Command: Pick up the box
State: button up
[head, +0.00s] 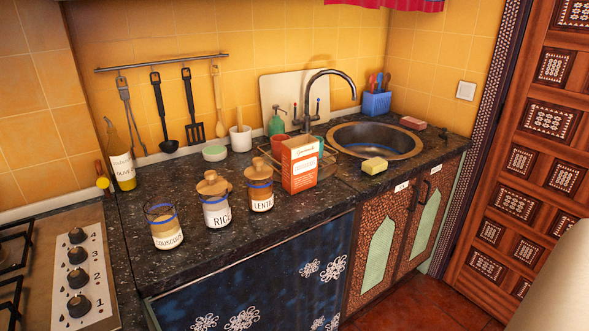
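An orange-red box (300,170) with a pale label stands upright on the dark stone counter (270,224), near its front edge. It is in the middle of the head view, just right of the lentil jar. No gripper touches it. My gripper is not in view. A plain beige shape at the lower right corner cannot be identified for certain.
A lentil jar (260,193), a rice jar (217,212) and a couscous jar (165,232) stand left of the box. A wire rack (264,158) is close behind it. A sponge (374,166) and sink (376,140) are to the right. The stove (60,265) is far left.

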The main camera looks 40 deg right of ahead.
aim_at(299, 155)
jog(key=i+l, duration=0.15)
jog(key=l, duration=0.2)
jog(key=i+l+z, duration=0.1)
jog(key=l, duration=0.25)
jog(key=i+l, duration=0.4)
jog(key=l, duration=0.25)
jog(key=k+z, duration=0.05)
